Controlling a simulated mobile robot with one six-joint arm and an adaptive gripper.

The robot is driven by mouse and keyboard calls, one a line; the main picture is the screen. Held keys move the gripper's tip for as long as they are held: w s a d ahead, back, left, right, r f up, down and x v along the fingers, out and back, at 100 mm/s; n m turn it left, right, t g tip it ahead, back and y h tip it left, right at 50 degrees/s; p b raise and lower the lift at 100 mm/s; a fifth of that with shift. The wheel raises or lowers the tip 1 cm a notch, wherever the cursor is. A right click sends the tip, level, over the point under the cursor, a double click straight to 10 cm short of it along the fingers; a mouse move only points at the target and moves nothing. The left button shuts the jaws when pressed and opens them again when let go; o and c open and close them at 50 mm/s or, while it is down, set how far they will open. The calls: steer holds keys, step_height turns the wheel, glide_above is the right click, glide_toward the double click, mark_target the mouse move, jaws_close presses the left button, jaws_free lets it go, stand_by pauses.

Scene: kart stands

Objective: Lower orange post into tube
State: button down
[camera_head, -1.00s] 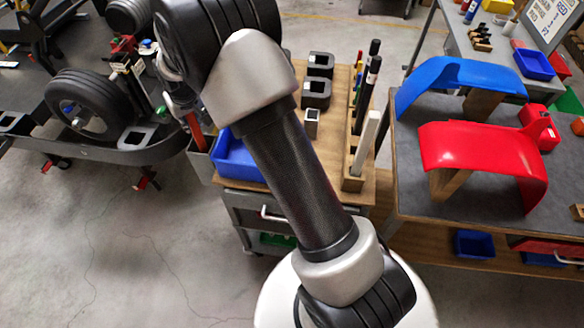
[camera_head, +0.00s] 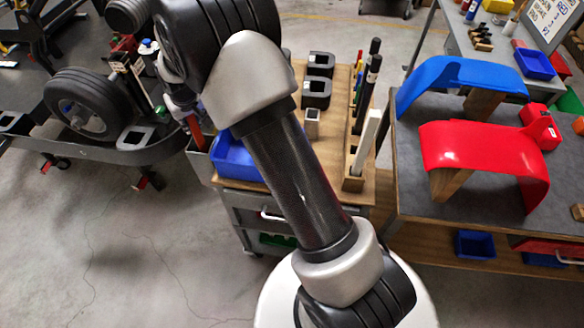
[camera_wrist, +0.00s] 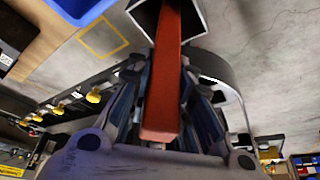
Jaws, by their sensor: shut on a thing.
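The orange-red post (camera_wrist: 162,90) runs up the middle of the wrist view, between the fingers of my gripper (camera_wrist: 160,84). My gripper is shut on it. The post's far end overlaps a dark square tube opening (camera_wrist: 190,20) with a pale rim at the top edge. I cannot tell whether that end is inside the opening or above it. In the head view, part of the post (camera_head: 195,132) shows as a thin red strip below my gripper, left of my forearm.
A black kart frame bar (camera_head: 90,150) with square sockets lies at left, near a wheel (camera_head: 90,104). A blue bin (camera_head: 236,160) and a wooden-topped cart (camera_head: 335,180) stand beside my arm. A grey table (camera_head: 470,110) with blue and red panels is at right.

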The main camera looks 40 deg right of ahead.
steer(key=shift+f+b, duration=1.4)
steer(key=shift+f, duration=0.6)
stand_by(0.8)
steer(key=c, duration=1.3)
jaws_free()
steer(key=shift+c, duration=0.2)
